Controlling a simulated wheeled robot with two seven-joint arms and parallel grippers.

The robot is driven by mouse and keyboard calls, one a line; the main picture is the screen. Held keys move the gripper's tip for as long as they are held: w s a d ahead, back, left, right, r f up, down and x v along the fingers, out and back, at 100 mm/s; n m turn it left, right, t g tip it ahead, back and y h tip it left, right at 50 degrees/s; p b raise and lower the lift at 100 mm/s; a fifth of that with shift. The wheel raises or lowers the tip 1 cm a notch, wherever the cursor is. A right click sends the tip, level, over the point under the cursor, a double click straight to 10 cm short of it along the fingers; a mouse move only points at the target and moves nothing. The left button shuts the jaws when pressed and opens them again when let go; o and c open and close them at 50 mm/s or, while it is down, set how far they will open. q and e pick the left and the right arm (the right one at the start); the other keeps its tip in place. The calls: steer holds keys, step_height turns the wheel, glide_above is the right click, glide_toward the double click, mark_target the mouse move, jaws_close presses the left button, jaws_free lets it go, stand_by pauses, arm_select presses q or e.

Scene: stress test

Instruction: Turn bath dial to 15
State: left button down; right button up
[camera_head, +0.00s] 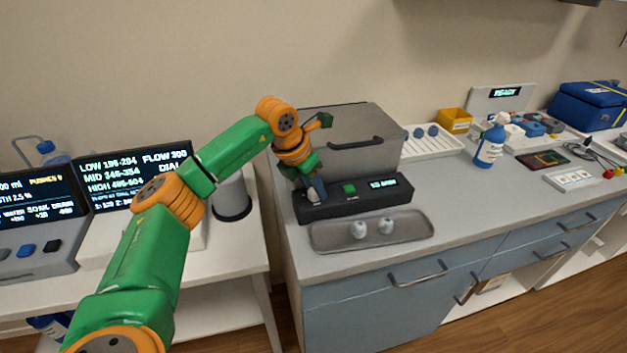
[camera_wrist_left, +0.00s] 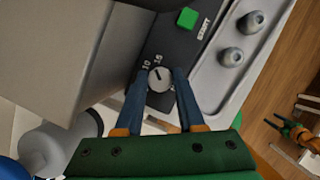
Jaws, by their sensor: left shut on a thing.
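The bath dial (camera_wrist_left: 160,79) is a round light knob with a dark pointer line on the black control panel (camera_wrist_left: 175,45) of the grey bath. The labels 10 and 15 are printed above it, and the pointer line faces up toward them; its exact reading is too small to tell. My left gripper (camera_wrist_left: 160,76) is shut on the dial, one blue finger on each side. In the head view my left gripper (camera_head: 315,190) is at the panel's left end and largely covers the dial. The panel also has a green button (camera_head: 349,188) and a lit display (camera_head: 383,183) too small to read.
A metal tray (camera_head: 405,238) with two small pale pieces lies in front of the panel. The lidded bath box (camera_head: 370,120) stands close behind my gripper. A grey cylinder (camera_head: 232,200) stands to the left. Part of my other arm (camera_wrist_left: 298,133) shows small in the wrist view.

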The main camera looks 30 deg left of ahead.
arm_select(q)
steer(key=shift+r+m+h+p, duration=0.15)
steer(key=shift+m+h+p, duration=0.35)
steer(key=shift+m+p, duration=0.75)
steer(key=shift+m, duration=0.45)
steer(key=c, duration=0.5)
jaws_free()
steer(key=shift+b, duration=0.3)
